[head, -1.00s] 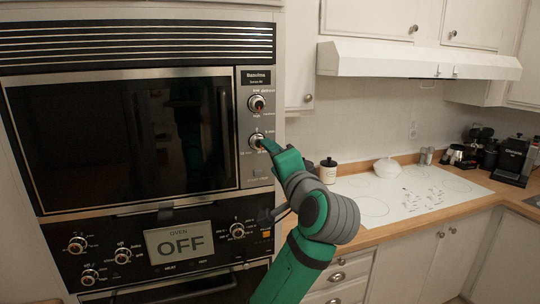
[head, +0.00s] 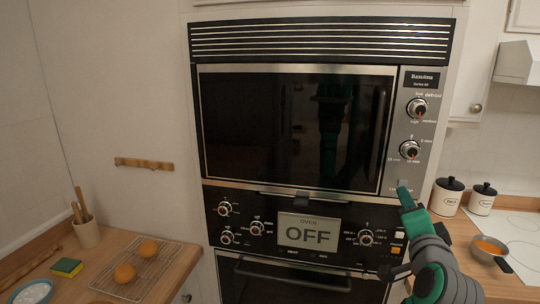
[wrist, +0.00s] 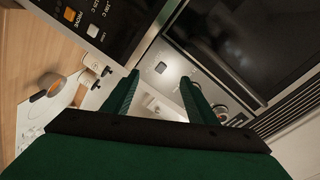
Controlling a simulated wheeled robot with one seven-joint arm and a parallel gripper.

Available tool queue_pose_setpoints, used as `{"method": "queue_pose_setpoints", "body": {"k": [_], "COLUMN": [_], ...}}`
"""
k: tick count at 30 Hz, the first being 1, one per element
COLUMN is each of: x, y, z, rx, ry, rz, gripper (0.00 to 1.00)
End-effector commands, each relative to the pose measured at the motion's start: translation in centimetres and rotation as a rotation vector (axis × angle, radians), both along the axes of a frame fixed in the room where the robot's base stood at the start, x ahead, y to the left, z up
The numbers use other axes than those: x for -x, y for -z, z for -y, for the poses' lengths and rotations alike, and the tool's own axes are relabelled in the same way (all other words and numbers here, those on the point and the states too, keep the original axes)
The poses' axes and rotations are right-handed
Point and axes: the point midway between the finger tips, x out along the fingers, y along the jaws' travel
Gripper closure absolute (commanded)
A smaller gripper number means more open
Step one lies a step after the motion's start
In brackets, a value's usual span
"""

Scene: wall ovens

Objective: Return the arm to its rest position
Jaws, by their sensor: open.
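My gripper (head: 404,192) is at the lower right of the upper wall oven (head: 292,130), in front of its control panel and below the lower knob (head: 410,150). In the wrist view the two fingers of my gripper (wrist: 158,85) are apart with nothing between them. A small square button (wrist: 161,67) on the panel shows between the fingers, and I cannot tell whether anything touches it. My green arm (head: 436,280) comes up from the lower right. The oven display (head: 308,231) reads OFF.
Two white canisters (head: 447,196) and an orange-filled pan (head: 488,249) stand on the right counter by the arm. On the left counter are a rack (head: 143,266) with two orange round items, a sponge (head: 67,267), a bowl (head: 33,292) and a utensil cup (head: 88,234).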

Motion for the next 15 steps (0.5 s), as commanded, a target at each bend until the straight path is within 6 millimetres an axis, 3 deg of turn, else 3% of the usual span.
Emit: {"method": "queue_pose_setpoints", "body": {"k": [1,3,15], "x": [-0.2,-0.3,1.4], "y": [2.3,4.9,18.6], "z": [-0.4,-0.9,-5.4], "rx": [0.026,0.063,0.286], "ry": [0.007,0.015,0.019], "rz": [-0.024,-0.047,-0.163], "gripper": [0.47,0.47,0.47]}}
